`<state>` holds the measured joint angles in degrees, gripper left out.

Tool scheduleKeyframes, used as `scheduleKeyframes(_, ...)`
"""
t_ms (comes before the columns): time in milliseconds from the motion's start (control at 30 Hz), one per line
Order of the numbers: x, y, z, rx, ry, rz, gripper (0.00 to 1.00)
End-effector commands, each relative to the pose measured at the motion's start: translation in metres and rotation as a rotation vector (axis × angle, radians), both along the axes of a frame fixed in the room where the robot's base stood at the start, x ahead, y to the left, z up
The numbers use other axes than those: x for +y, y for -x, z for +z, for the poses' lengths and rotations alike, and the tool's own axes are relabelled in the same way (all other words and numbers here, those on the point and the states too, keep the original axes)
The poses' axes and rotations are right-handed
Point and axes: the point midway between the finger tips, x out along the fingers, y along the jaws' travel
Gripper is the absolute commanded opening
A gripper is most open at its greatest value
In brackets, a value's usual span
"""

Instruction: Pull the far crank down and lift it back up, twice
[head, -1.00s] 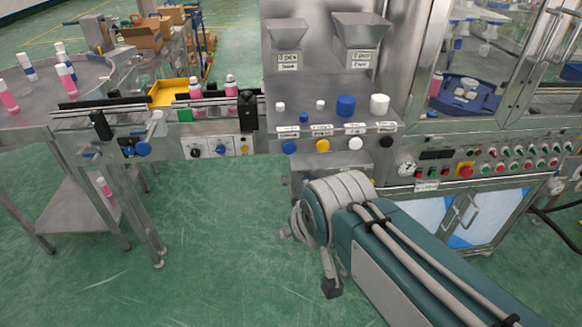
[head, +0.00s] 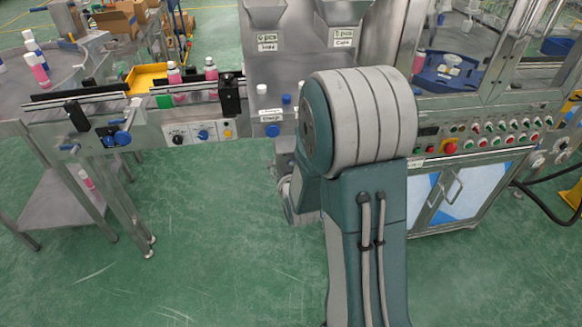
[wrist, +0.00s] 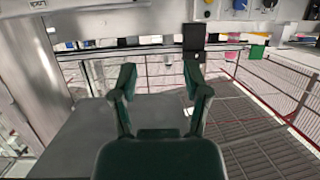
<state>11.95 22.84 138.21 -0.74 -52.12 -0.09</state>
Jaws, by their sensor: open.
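I cannot pick out the far crank with certainty. My raised arm hides the rest of the panel's knob row. In the wrist view my gripper (wrist: 160,82) is open, its two green fingers apart with nothing between them. In the head view it is hidden behind my arm. A dark block (wrist: 194,38) stands beyond the right fingertip.
The conveyor (head: 185,108) carries pink bottles (head: 175,75). A round table (head: 60,95) stands at the left. A button panel (head: 495,140) and steel cabinet (head: 412,210) stand at the right. The green floor (head: 215,250) in front is clear.

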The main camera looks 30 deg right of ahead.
Motion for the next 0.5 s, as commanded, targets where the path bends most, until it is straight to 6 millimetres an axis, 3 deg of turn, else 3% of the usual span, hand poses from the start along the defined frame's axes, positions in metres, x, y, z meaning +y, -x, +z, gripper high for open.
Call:
scheduleKeyframes(33, -0.006, 0.000, -0.016, -0.022, 0.004, -0.011, 0.61)
scheduleKeyframes(300, -0.029, 0.010, -0.070, -0.202, 0.043, -0.057, 0.61)
scheduleKeyframes(500, -0.036, 0.026, -0.092, -0.299, 0.066, -0.079, 0.61)
